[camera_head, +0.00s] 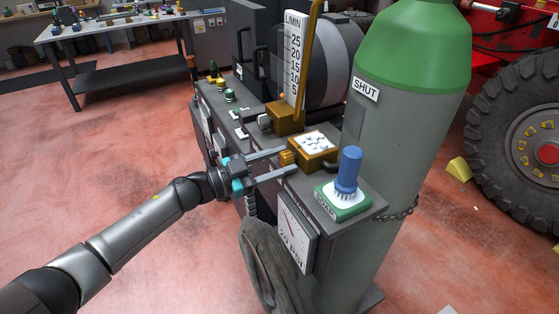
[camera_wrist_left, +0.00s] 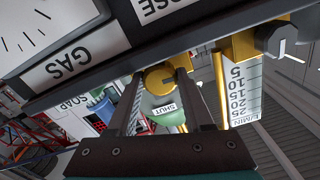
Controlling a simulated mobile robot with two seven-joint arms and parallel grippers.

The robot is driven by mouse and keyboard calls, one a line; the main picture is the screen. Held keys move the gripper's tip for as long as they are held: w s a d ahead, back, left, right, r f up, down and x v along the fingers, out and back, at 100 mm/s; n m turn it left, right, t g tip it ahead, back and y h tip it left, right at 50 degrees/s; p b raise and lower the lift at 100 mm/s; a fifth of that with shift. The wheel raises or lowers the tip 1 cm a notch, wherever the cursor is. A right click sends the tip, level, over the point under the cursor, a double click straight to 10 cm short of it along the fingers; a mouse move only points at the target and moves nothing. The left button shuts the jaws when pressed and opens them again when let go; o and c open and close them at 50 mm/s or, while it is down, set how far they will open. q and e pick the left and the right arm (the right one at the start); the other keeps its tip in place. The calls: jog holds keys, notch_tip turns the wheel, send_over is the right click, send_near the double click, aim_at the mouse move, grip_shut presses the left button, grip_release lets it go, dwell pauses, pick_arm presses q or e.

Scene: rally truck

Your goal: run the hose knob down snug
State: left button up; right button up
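The hose knob is a round brass knob (camera_head: 287,158) on the side of a brass block with a white top, on the dark grey cart. In the left wrist view the brass knob (camera_wrist_left: 160,77) shows between the two fingers. My left gripper (camera_head: 289,161) reaches in from the left with its fingers apart, one on each side of the knob. I see no clear contact between fingers and knob. A label ending in "OSE" (camera_wrist_left: 160,8) is partly cut off in the left wrist view. My right gripper is not in view.
A brass flowmeter with a scale (camera_head: 294,60) stands behind the knob. A blue brush (camera_head: 348,170) stands on a green soap dish to the right. A green-topped cylinder (camera_head: 415,50) stands close on the right.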

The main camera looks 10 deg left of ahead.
pick_arm(q)
jog(key=o, duration=0.4)
jog(key=shift+o, duration=0.2)
jog(key=v, duration=1.5)
jog(key=shift+b, duration=0.45)
jog(key=shift+a, duration=0.1)
